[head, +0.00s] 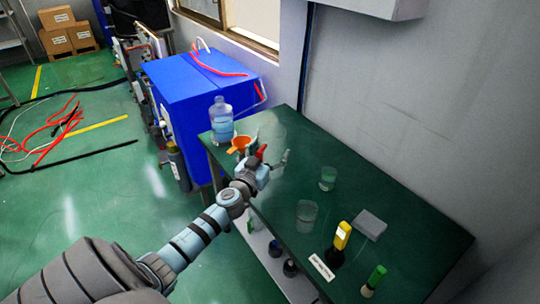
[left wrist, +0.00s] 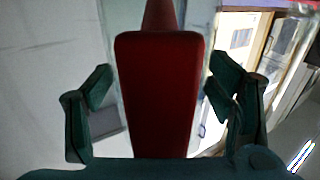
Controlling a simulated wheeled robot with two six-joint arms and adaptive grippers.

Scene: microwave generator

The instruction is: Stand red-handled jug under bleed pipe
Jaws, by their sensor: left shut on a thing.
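My left gripper (head: 268,162) is over the far part of the green table, shut on the red handle (head: 261,151) of the jug. In the left wrist view the red handle (left wrist: 157,92) stands between the two fingers (left wrist: 158,95). The jug's body is mostly hidden; I cannot tell whether it touches the table. An orange funnel-like piece (head: 240,145) is just left of the handle. The blue machine (head: 200,85) stands beyond the table, with a white bent pipe on top and a red tube at its right side. I cannot tell which is the bleed pipe. My right gripper is out of view.
On the green table (head: 270,190) are a clear bottle (head: 221,120), two clear cups (head: 328,178) (head: 306,215), a yellow item (head: 342,236), a grey box (head: 369,224) and a green-capped item (head: 374,280). A wall borders the right. Hoses (head: 65,125) lie on the left floor.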

